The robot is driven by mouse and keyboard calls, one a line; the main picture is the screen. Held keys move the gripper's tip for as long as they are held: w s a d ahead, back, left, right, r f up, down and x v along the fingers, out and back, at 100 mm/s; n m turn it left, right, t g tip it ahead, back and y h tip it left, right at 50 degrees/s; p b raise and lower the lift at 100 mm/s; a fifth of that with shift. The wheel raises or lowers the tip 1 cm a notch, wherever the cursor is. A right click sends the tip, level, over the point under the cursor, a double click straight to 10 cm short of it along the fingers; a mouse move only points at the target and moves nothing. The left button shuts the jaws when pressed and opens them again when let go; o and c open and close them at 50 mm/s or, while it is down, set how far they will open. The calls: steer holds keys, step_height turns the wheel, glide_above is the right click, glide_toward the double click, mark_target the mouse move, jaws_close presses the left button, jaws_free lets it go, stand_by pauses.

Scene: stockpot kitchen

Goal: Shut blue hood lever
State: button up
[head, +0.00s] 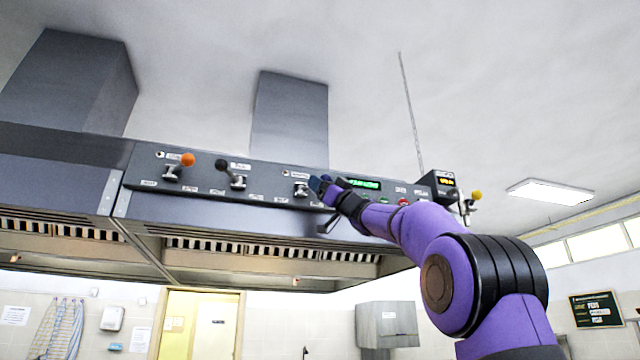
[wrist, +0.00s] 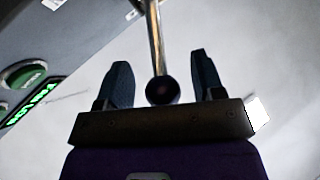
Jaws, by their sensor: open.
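The hood's control panel (head: 255,186) carries a row of levers. The third lever's metal base (head: 301,189) sits just left of my gripper (head: 325,184), whose dark fingers cover most of its handle in the head view. In the wrist view, a metal lever rod (wrist: 154,35) comes down from the top edge and ends in a dark round knob (wrist: 162,90). The knob lies between the two spread fingers of my gripper (wrist: 160,75), with a gap on each side. Its colour looks nearly black here, so I cannot confirm blue.
Left on the panel are an orange-knobbed lever (head: 187,160) and a black-knobbed lever (head: 222,164). A green display (head: 365,184) and a red button (head: 403,201) are close to my wrist. A yellow-knobbed lever (head: 477,195) is at the right end.

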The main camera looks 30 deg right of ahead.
steer(key=shift+w+a+r, duration=0.2)
steer(key=shift+w+r, duration=0.2)
steer(key=shift+r, duration=0.1)
jaws_close()
